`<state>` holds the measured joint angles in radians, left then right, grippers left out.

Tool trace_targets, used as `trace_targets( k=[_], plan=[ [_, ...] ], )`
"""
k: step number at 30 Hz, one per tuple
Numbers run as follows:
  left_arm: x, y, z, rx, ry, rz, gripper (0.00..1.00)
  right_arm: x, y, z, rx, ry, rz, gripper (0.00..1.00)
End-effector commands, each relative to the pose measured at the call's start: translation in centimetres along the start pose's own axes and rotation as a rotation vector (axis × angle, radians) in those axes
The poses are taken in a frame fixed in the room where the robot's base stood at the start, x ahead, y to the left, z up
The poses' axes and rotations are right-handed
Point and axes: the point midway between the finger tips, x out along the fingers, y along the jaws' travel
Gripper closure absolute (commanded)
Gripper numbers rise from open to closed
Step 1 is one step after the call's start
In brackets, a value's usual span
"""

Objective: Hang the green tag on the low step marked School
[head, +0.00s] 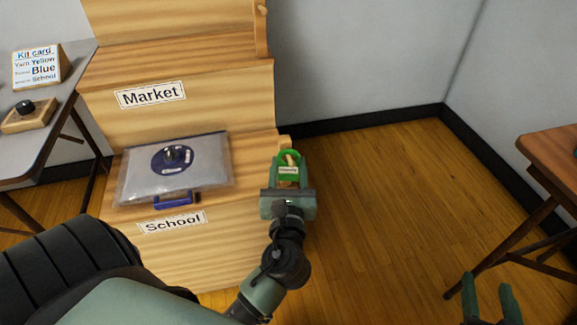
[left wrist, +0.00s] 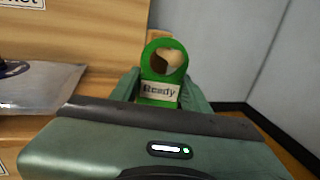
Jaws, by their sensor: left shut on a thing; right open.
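The green tag (head: 289,170) has a round top with a hole and a label reading "Ready" in the left wrist view (left wrist: 157,94). My left gripper (head: 288,182) is shut on its lower part and holds it upright at the right side of the low step marked School (head: 172,222). A wooden peg (head: 284,142) sticks out at that step's right edge, right behind the tag. Wood shows through the tag's hole; I cannot tell whether the peg passes through it. My right gripper (head: 492,300) is open and empty at the lower right.
A clear-topped case (head: 215,180) with a blue handle lies on the School step. The higher step is marked Market (head: 151,94). A grey table (head: 60,100) with a kit card (head: 37,68) stands left, a brown table (head: 555,150) right. The floor between is clear.

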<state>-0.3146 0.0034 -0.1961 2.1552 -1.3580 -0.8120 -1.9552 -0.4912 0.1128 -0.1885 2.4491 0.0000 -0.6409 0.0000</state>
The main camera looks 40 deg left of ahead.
Motion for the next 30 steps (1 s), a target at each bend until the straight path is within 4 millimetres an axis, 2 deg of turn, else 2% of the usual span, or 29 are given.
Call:
trace_targets(
  k=[14,15,17,26,30],
  plan=[
    [0.0,0.0,0.0,0.000,0.000,0.000,0.91,0.0,0.0,-0.1,-0.001,0.003,0.000,0.51],
    [0.0,0.0,0.0,0.000,0.000,0.000,0.43,0.0,0.0,-0.1,-0.001,0.003,0.000,0.51],
    [0.0,0.0,0.0,0.000,0.000,0.000,0.29,0.0,0.0,-0.1,-0.001,0.003,0.000,0.51],
    [-0.1,0.0,0.0,0.000,0.000,0.000,0.29,0.0,0.0,-0.1,-0.001,0.003,0.000,0.51],
    [-1.1,0.0,-0.1,0.000,0.003,-0.001,0.29,-0.1,0.0,0.0,-0.001,-0.007,0.000,0.51]
  ],
)
